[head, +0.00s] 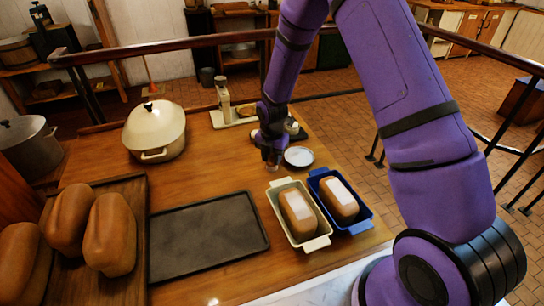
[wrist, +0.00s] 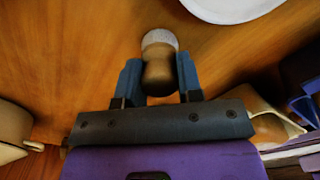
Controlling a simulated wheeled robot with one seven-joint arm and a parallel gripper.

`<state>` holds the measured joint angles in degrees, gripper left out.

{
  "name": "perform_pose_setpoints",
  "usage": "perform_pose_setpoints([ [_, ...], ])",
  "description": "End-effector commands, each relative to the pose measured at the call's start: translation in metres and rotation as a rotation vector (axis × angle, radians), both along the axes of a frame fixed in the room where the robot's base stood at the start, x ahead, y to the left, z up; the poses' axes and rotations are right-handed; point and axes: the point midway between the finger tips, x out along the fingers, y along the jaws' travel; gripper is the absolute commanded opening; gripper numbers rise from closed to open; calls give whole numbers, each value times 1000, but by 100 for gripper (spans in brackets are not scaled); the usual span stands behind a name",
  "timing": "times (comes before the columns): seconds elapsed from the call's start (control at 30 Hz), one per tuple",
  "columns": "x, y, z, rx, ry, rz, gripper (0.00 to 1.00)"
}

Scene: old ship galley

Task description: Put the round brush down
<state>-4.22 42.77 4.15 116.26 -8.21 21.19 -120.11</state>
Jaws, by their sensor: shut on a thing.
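The round brush (wrist: 159,64) has a brown handle and a pale grey bristle end. In the wrist view my gripper (wrist: 158,78) is shut on its handle, one blue finger on each side, with the bristles pointing away from the gripper. In the head view my gripper (head: 271,155) is low over the wooden counter (head: 206,171), just left of a small white dish (head: 299,157). The brush is hard to make out there, and I cannot tell whether its bristles touch the wood. The dish's edge also shows in the wrist view (wrist: 240,8).
A cream pot (head: 154,130) stands left. A dark baking tray (head: 208,236), a cream loaf tin (head: 284,221) and a blue loaf tin (head: 361,215) lie in front. Loaves fill a wooden tray (head: 138,190). A bottle (head: 223,98) stands behind. Bare wood lies left of my gripper.

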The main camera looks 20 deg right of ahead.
Motion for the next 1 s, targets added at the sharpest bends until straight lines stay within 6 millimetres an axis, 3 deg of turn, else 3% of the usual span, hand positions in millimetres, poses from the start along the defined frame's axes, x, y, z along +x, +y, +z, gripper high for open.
perform_pose_setpoints([
  [0.03,0,0,-2,0,1,0,11],
  [0.07,0,0,-2,0,0,0,38],
  [0.17,0,0,-1,-1,1,0,59],
  [0.57,0,0,7,1,-2,-1,59],
  [1.0,1,0,88,1,-4,-1,59],
])
